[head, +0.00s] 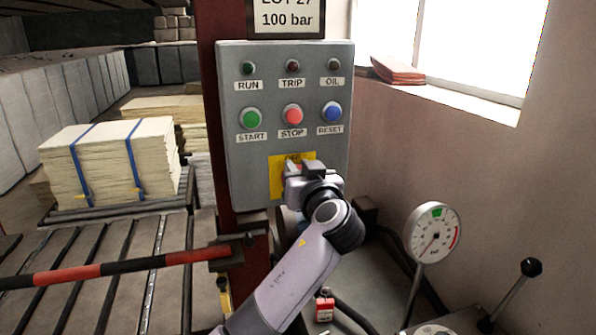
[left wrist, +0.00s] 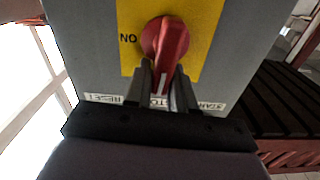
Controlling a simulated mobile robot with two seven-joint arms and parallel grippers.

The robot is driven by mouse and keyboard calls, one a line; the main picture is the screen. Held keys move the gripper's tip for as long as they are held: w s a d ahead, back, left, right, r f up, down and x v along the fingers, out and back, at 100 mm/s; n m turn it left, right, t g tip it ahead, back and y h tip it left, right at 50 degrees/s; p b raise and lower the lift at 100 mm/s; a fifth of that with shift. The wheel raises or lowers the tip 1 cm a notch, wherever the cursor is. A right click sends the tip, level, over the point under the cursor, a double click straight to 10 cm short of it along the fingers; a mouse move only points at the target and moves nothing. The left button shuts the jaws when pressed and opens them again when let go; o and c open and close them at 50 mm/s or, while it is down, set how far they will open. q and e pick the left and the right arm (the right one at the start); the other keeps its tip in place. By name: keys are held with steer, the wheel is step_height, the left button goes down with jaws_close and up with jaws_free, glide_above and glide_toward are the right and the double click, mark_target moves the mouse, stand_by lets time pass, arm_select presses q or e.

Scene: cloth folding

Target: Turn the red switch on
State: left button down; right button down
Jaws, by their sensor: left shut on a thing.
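The red switch (left wrist: 168,45) is a rotary knob on a yellow plate (head: 277,183) low on the grey control panel (head: 240,165). In the left wrist view, which shows the panel upside down, its handle points down toward the button labels, so it stands about upright on the panel. A black "ON" mark (left wrist: 127,39) is on the plate to the left of the knob in that view. My left gripper (head: 303,168) has a finger on each side of the handle and is shut on it. In the head view the gripper hides most of the switch.
Above the switch are START (head: 251,118), STOP (head: 292,114) and RESET (head: 331,112) buttons, with small lamps over them. A pressure gauge (head: 434,232) and a black-knobbed lever (head: 513,291) stand at right. A red-black bar (head: 110,268) crosses at left.

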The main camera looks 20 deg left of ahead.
arm_select(q)
steer(key=m, duration=0.3)
steer(key=shift+w+d+f, duration=0.15)
steer(key=shift+w+d, duration=0.1)
steer(key=shift+d, duration=0.05)
steer(key=shift+w+d+f+m, duration=0.25)
steer(key=shift+f+m, duration=0.2)
steer(key=shift+m, duration=1.9)
steer(key=shift+w+d+f+m, duration=0.1)
steer(key=shift+d+f+m, duration=0.3)
steer(key=shift+m, duration=1.9)
steer(key=shift+w+d+f+m, duration=0.2)
steer(key=shift+f+m, duration=0.3)
steer(key=shift+m, duration=1.85)
steer(key=c, duration=1)
jaws_free()
steer(key=shift+c, duration=0.2)
